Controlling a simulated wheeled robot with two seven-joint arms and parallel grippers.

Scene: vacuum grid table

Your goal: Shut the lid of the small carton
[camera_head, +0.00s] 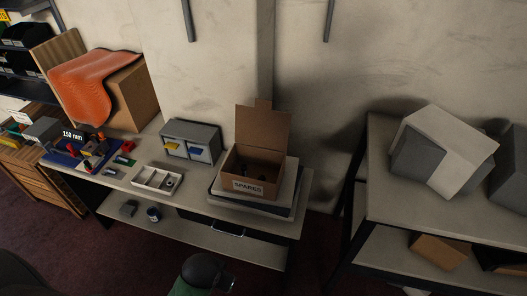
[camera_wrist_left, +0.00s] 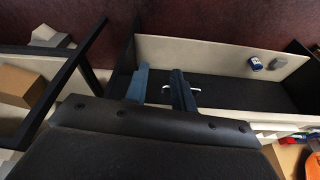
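The small carton (camera_head: 249,186) is brown cardboard with a white label reading SPARES. It stands on a flat grey case on the bench, with small dark contents inside. Its lid (camera_head: 262,127) is open, standing up at the back with a tab on its top edge. In the left wrist view my left gripper (camera_wrist_left: 160,82) has its two bluish fingers apart with nothing held between them. That view faces the bench's lower shelf and does not show the carton. I cannot make out the left fingers in the head view. My right gripper is in neither view.
The flat grey case (camera_head: 222,202) lies under the carton. A white divided tray (camera_head: 150,183) and a grey drawer cabinet (camera_head: 190,131) stand left of it. A shelf unit (camera_head: 390,196) with a grey-white box stands right. The wall is close behind.

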